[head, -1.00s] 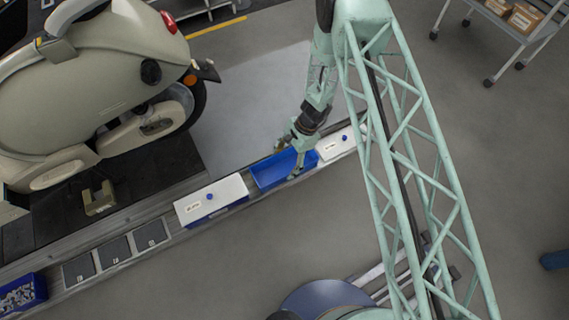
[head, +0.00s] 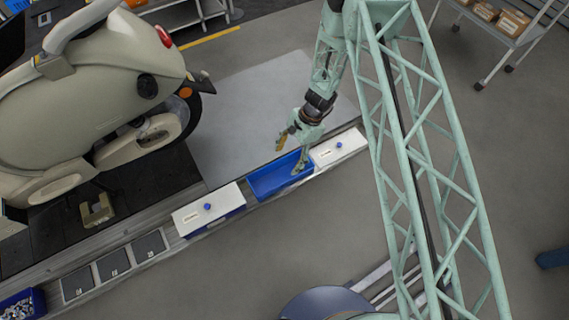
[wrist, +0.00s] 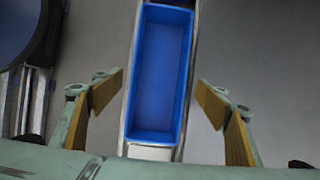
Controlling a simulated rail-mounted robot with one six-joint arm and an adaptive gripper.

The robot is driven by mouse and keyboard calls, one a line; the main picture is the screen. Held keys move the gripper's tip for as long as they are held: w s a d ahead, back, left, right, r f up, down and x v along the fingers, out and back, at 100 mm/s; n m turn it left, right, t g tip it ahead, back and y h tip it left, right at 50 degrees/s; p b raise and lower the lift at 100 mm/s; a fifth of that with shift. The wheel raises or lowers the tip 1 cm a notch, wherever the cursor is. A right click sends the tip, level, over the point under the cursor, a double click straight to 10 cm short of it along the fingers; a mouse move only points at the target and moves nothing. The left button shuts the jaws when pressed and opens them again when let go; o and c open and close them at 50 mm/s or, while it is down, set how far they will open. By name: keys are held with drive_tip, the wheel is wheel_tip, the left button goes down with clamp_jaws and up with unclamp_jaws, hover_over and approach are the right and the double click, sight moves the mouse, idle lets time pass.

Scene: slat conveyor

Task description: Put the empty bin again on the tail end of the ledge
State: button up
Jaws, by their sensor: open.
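The empty bin (head: 268,182) is blue and open-topped. In the head view it sits on the ledge (head: 181,259) between two white-lidded bins. In the wrist view the empty bin (wrist: 158,75) lies lengthwise up the picture, with nothing inside. My gripper (head: 291,152) is open above the bin's right part, its fingers apart from it. In the wrist view the two yellow-padded fingers of my gripper (wrist: 158,97) stand wide on either side of the bin, with clear gaps.
White-lidded bins stand close to the left (head: 208,210) and right (head: 338,148) of the empty bin. Several dark plates (head: 113,263) lie along the ledge to the left, then a blue bin of parts (head: 22,304). A cream scooter (head: 95,90) stands behind.

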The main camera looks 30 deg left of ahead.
drive_tip(key=shift+v, duration=1.4)
